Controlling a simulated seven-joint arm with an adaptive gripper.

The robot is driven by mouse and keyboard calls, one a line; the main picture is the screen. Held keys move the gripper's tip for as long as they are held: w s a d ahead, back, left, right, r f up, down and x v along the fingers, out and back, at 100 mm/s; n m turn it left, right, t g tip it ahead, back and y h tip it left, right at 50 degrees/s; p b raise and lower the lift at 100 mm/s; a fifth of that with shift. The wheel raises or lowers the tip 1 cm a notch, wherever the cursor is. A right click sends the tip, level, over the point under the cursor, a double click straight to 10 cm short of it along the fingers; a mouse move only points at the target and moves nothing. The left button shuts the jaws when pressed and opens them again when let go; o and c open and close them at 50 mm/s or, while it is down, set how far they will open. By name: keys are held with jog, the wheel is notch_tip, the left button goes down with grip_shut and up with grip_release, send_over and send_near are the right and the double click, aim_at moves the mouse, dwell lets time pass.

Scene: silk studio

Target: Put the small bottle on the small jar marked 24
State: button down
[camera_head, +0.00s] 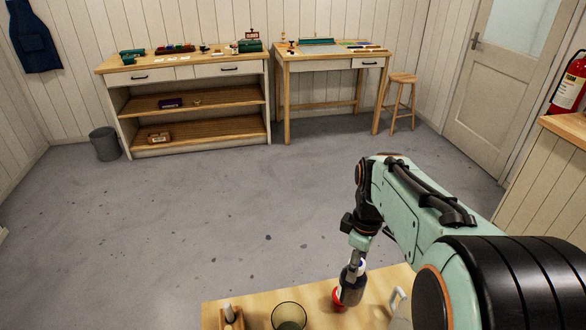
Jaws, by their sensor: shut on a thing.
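My gripper (355,262) points down over the near wooden table at the bottom of the view. It is shut on a small dark grey bottle (352,289) with a pale and blue part near its top. The bottle is upright or slightly tilted. A red thing (338,298) shows just left of and partly behind the bottle, and I cannot tell whether they touch. No number 24 can be read, so I cannot tell which thing is the marked jar.
On the near table (262,302) stand a clear glass vessel (289,316), a wooden holder (231,318) at the left, and a pale handled thing (398,302) close right of the bottle. A workbench (190,71), a worktable (329,65) and a stool (401,80) stand far off across open floor.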

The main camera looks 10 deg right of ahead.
jog(key=w+d+f, duration=0.1)
jog(key=w+f, duration=0.5)
jog(key=f, duration=0.3)
jog(key=shift+d+f, duration=0.35)
jog(key=shift+d, duration=0.05)
jog(key=shift+w, duration=0.1)
jog(key=shift+f, duration=0.2)
jog(key=c, duration=0.8)
grip_release()
jog(key=shift+r, duration=0.15)
